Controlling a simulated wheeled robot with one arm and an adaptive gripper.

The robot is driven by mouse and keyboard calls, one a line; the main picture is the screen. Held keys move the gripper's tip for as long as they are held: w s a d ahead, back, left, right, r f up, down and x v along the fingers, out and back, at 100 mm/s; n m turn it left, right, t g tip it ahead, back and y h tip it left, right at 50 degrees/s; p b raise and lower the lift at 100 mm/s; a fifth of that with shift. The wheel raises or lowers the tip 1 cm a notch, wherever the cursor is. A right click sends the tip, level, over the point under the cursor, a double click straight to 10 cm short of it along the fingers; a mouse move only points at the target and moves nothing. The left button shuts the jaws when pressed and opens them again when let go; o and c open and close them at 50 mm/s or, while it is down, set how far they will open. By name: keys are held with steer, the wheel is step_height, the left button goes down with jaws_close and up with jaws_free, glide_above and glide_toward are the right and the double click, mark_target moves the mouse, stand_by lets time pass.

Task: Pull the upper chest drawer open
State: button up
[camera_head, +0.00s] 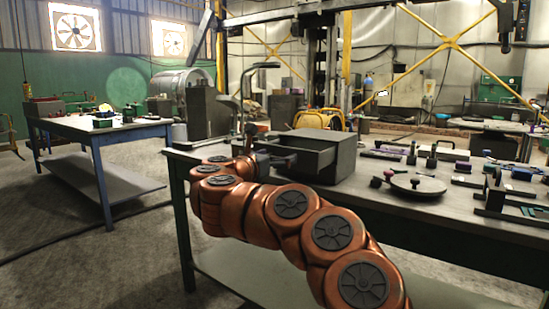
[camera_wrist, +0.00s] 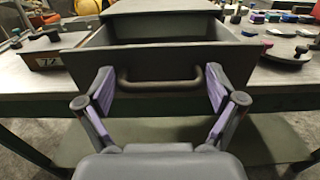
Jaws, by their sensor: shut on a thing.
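A dark grey chest (camera_head: 341,160) stands on the workbench. Its upper drawer (camera_head: 299,158) is slid out toward my arm, and its open inside shows in both views. In the wrist view the drawer front (camera_wrist: 150,65) faces me, with a bar handle (camera_wrist: 160,86) across it. In the head view my gripper (camera_head: 268,158) is at the drawer front, partly hidden by my arm. Nothing shows inside the visible part of the drawer.
The workbench (camera_head: 430,210) holds a round plate (camera_head: 418,186) and several small items right of the chest. A dark block (camera_head: 206,115) and a hooked stand (camera_head: 246,95) are left of and behind it. Bare floor lies toward the blue-legged table (camera_head: 90,127) on the left.

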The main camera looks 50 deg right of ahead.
steer(key=shift+w+f, duration=0.2)
steer(key=shift+f, duration=0.35)
steer(key=o, duration=1.3)
steer(key=shift+o, duration=0.2)
steer(key=shift+r, duration=0.1)
steer(key=shift+a+r, duration=0.1)
steer(key=shift+a, duration=0.15)
steer(key=a, duration=1.1)
steer(key=shift+s+a, duration=0.2)
steer(key=shift+s, duration=0.1)
